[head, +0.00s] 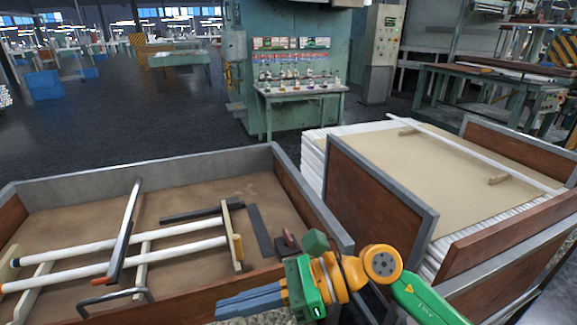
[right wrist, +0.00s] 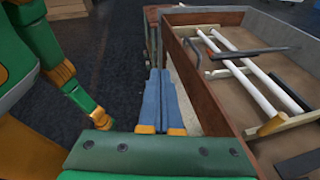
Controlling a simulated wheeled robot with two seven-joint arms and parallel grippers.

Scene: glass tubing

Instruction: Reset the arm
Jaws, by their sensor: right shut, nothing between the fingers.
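My right gripper (head: 222,306) comes in from the lower right of the head view, over the near right wall of the left crate (head: 130,172). Its blue fingers are together, with nothing between them. In the right wrist view the fingers (right wrist: 160,74) also lie side by side, beside the crate's outer wall. White tubes (head: 75,246) with orange ends lie on a pale wooden rack (head: 236,232) in the crate, to the left of the gripper.
A dark bar (head: 125,232) lies across the tubes. A second crate (head: 385,200) on the right holds stacked sheets (head: 400,165) with a long white strip (head: 475,152) on top. A narrow gap separates the crates. Open floor (head: 90,130) lies behind.

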